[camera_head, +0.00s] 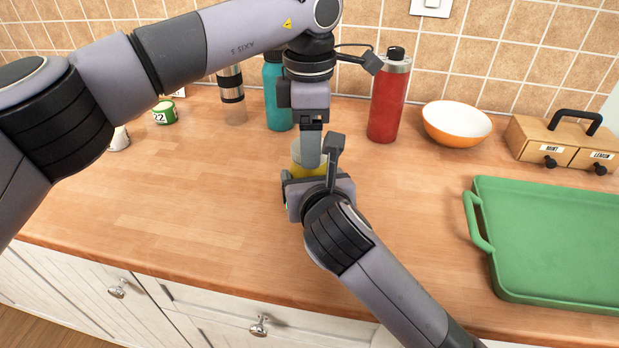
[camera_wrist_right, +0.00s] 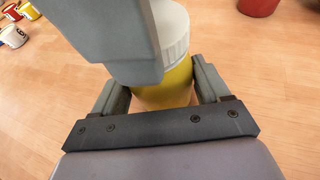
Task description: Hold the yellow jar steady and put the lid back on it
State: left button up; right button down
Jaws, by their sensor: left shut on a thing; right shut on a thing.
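The yellow jar (camera_head: 299,172) stands upright on the wooden counter, mostly hidden behind my grippers; its yellow side also shows in the right wrist view (camera_wrist_right: 168,88). My right gripper (camera_wrist_right: 160,90) is shut on the jar, one finger at each side. The white ribbed lid (camera_wrist_right: 175,35) is at the top of the jar, level and in line with it. I cannot tell whether it is fully seated. My left gripper (camera_head: 312,155) comes down from above and is shut on the lid; one of its fingers hides part of lid and jar in the wrist view.
Behind stand a teal bottle (camera_head: 276,92), a red bottle (camera_head: 389,98), a clear tumbler (camera_head: 232,97) and an orange bowl (camera_head: 456,123). A green tray (camera_head: 560,240) lies right, a wooden drawer box (camera_head: 560,142) behind it. Small cans (camera_head: 164,113) stand left. The front-left counter is clear.

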pick_arm(q)
jog(key=o, duration=1.2)
pick_arm(e)
jog(key=shift+f, duration=0.1)
pick_arm(q)
jog(key=shift+o, duration=0.2)
notch_tip(320, 180, up, 12)
jog(key=shift+s, duration=0.1)
pick_arm(e)
grip_release()
jog(key=v, duration=0.7)
jog(key=shift+p, duration=0.35)
pick_arm(q)
jog(key=shift+r, duration=0.4)
pick_arm(e)
jog(key=shift+s, duration=0.1)
